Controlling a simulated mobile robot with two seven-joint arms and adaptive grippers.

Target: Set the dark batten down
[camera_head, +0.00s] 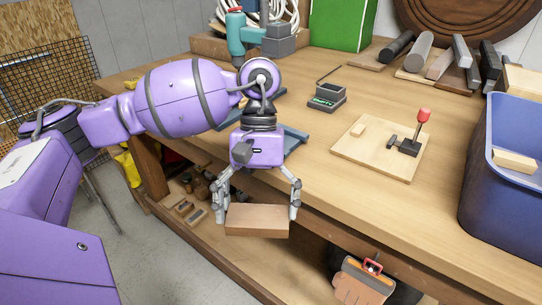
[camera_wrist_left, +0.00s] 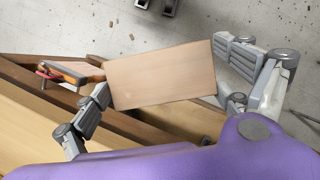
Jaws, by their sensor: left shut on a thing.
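The batten (camera_head: 257,221) shows as a short, mid-brown wooden block. My left gripper (camera_head: 257,212) is shut on it, with one finger at each end, and holds it in the air in front of the bench's front edge. In the left wrist view the batten (camera_wrist_left: 162,74) spans the gap between the fingers of the left gripper (camera_wrist_left: 168,80), with grey floor and part of the bench behind it. My right gripper is not in view.
The workbench (camera_head: 335,205) carries a board with a red-knobbed lever (camera_head: 405,146), a small dark box (camera_head: 327,98) and a blue bin (camera_head: 505,215) at the right.

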